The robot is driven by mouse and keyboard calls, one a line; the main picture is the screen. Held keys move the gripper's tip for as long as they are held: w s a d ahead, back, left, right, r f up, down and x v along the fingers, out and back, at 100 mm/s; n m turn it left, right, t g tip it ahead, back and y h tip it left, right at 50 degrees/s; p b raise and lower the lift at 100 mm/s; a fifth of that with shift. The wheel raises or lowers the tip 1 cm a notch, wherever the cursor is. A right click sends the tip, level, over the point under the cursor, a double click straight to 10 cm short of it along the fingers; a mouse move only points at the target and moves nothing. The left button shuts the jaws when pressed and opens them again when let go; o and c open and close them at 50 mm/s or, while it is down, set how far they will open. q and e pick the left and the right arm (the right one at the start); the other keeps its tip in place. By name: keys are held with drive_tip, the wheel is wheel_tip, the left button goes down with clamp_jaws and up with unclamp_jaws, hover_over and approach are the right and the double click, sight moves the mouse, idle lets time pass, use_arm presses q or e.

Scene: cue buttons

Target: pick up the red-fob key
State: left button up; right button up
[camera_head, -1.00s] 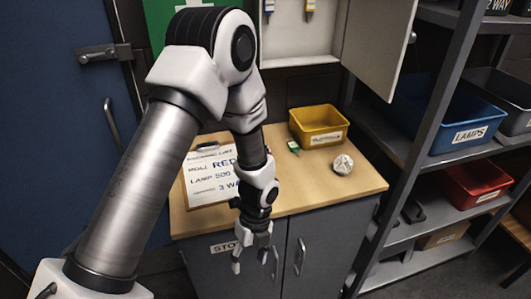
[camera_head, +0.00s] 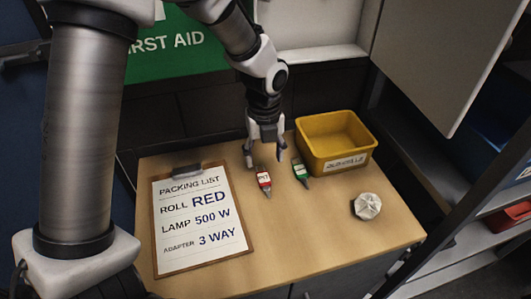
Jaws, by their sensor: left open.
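The red-fob key (camera_head: 264,181) lies on the wooden cabinet top, between the clipboard and the yellow bin, with its white label facing up. A green-fob key (camera_head: 301,173) lies just to its right. My left gripper (camera_head: 264,160) points down at the far end of the red fob, with its fingers apart and nothing visibly held between them. I cannot tell whether a fingertip touches the fob. My right gripper is not in view.
A packing-list clipboard (camera_head: 201,221) lies on the left. A green first-aid panel (camera_head: 178,44) and an open cabinet door (camera_head: 428,55) are behind. The front middle is clear.

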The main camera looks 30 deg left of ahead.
sight(265, 180)
use_arm(q)
drive_tip(key=shift+w+a+f, duration=0.15)
drive_tip(key=shift+w+f, duration=0.05)
drive_tip(key=shift+f, duration=0.2)
drive_tip(key=shift+w+a+f, duration=0.1)
drive_tip(key=shift+w+f, duration=0.05)
drive_tip(key=shift+f, duration=0.25)
drive_tip(key=s+f, duration=0.1)
drive_tip(key=s+d+f, duration=0.1)
drive_tip(key=shift+s+d+f+p, duration=0.1)
drive_tip(key=shift+d+f+p, duration=0.2)
drive_tip(key=shift+p, duration=0.05)
drive_tip(key=f, duration=0.3)
drive_tip(key=shift+w+a, duration=0.3)
drive_tip(key=shift+w, duration=0.1)
drive_tip(key=shift+w+f, duration=0.1)
drive_tip(key=shift+f, duration=0.15)
drive_tip(key=shift+s+d+r, duration=0.15)
drive_tip(key=shift+s+r, duration=0.05)
drive_tip(key=shift+r, duration=0.05)
drive_tip(key=shift+c, duration=1)
drive_tip(key=shift+s, duration=0.1)
drive_tip(key=c, duration=0.9)
